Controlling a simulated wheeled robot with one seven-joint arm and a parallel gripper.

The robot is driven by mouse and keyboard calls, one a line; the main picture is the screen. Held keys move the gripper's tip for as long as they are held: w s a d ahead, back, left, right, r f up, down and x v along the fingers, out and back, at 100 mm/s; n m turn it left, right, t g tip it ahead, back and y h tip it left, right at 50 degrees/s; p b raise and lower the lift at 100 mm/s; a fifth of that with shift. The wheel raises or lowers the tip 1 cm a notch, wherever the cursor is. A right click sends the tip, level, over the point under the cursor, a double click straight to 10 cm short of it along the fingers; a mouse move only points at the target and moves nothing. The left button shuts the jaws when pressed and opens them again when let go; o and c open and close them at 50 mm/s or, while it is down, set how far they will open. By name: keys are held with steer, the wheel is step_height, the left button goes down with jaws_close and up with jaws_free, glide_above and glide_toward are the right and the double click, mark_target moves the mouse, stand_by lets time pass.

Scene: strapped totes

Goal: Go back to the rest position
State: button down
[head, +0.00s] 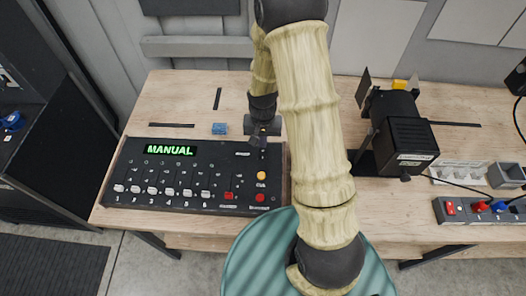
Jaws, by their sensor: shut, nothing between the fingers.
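My gripper (259,143) points down above the upper right part of a black control console (215,170) with a green MANUAL display (170,150). Its fingers look closed together, with nothing seen between them. Whether the fingertips touch the console cannot be told. My bamboo-coloured arm reaches over the table from the front and hides part of the tabletop right of the console.
The console stands on a wooden table (185,88). A small blue block (219,129) lies behind it. A black lamp (405,135) with open flaps stands right of my arm. A power strip (480,209) and cables lie at the right. A dark cabinet stands at the left.

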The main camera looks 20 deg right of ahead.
stand_by(0.4)
steer(key=s+r+n+t+b, duration=0.2)
steer(key=s+r+n+b, duration=0.1)
steer(key=s+r, duration=0.8)
steer(key=shift+s+d+r+n+t+b, duration=0.3)
steer(key=shift+r+n+b, duration=0.15)
steer(key=shift+b, duration=0.45)
